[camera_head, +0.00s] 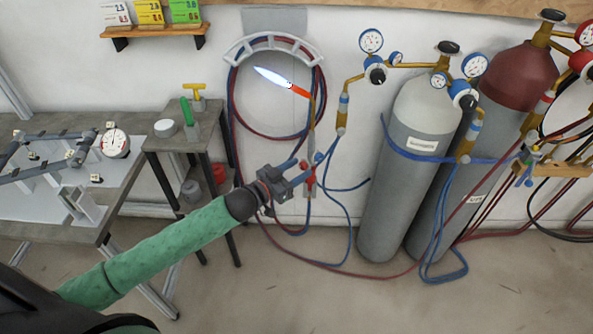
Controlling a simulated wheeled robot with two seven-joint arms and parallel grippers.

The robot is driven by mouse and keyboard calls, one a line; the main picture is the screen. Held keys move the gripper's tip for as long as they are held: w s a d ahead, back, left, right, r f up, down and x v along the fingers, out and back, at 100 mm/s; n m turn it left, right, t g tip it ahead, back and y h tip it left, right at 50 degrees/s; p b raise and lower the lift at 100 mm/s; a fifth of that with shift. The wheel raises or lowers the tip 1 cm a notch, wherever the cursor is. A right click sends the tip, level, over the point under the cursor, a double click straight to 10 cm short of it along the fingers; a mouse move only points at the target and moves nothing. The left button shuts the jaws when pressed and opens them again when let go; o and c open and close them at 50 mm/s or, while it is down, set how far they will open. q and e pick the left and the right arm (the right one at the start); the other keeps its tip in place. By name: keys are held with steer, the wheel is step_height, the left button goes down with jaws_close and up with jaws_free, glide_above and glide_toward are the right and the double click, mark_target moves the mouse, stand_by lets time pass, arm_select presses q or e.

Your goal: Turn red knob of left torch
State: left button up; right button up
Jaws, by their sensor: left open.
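The left torch (312,117) hangs upright against the wall in front of coiled red and blue hoses. Its orange-hot tip (299,91) points up and left with a pale blue-white flame (270,76). The red knob (308,180) shows low on the torch, with more red just above it. Whether a finger touches the knob I cannot tell. The blue knob area is small beside the fingers. My right gripper is not in view.
Two gas cylinders (402,185) with gauges stand right of the torch. A white hose holder (273,45) is on the wall. A small table (172,142) and a workbench (60,215) with a frame stand left. Hoses loop across the floor.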

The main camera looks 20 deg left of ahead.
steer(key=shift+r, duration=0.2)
arm_select(q)
steer(key=c, duration=1)
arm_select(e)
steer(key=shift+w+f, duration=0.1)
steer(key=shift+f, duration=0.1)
arm_select(q)
steer(key=shift+m, duration=0.3)
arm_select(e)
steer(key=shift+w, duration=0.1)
arm_select(q)
steer(key=shift+r+m, duration=0.1)
steer(key=shift+m, duration=0.4)
steer(key=m+p, duration=0.1)
steer(key=m, duration=0.5)
steer(key=shift+m+p, duration=0.35)
steer(key=shift+m, duration=0.05)
steer(key=shift+m+y, duration=0.3)
steer(key=shift+m, duration=1.6)
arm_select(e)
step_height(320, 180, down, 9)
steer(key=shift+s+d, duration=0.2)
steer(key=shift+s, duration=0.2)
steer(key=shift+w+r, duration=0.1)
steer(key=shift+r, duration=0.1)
